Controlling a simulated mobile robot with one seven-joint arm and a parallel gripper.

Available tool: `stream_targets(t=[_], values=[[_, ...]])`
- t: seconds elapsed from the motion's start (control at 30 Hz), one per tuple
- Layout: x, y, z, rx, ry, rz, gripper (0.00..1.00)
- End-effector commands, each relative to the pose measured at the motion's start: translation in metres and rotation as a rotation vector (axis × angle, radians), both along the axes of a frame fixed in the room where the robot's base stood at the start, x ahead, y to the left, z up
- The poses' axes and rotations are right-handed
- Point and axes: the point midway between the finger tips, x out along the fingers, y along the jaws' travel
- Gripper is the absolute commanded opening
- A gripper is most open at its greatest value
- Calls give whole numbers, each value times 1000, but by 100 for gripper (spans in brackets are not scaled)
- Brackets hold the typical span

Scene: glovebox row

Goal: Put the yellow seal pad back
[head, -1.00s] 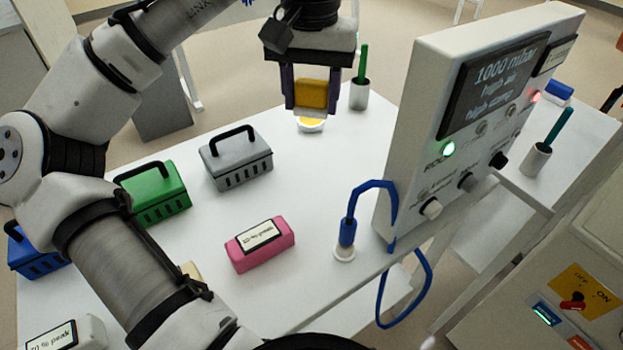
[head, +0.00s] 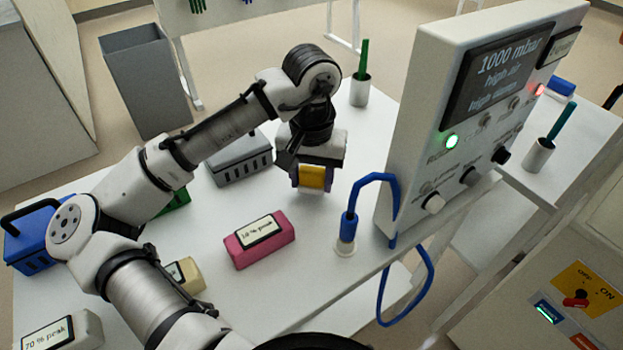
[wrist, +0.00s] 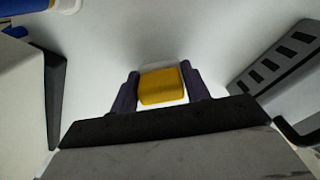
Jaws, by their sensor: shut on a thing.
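The yellow seal pad (head: 312,178) is a small yellow block with a pale edge. My gripper (head: 311,182) is shut on it and holds it over the white table, right of the grey basket and above and right of the pink block. In the wrist view the pad (wrist: 162,86) sits between the two dark purple fingers of my gripper (wrist: 161,90). How high the pad is above the table is hard to tell. The round yellow-and-white spot seen earlier on the table is not visible now.
A pink block (head: 258,240) with a label lies on the table. A grey basket (head: 238,160) stands behind my arm. A blue cable plug (head: 347,230) and a white control panel (head: 400,150) stand to the right. A cup with a green stick (head: 360,90) is at the back.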

Motion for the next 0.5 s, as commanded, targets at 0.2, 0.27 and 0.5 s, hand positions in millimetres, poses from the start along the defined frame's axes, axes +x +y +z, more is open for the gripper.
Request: stream_targets(t=[0.2, 0.27, 0.5], values=[[0, 0, -9, -1, -1, 0, 28], [0, 0, -9, -1, -1, 0, 28], [0, 0, -11, 0, -1, 0, 57]])
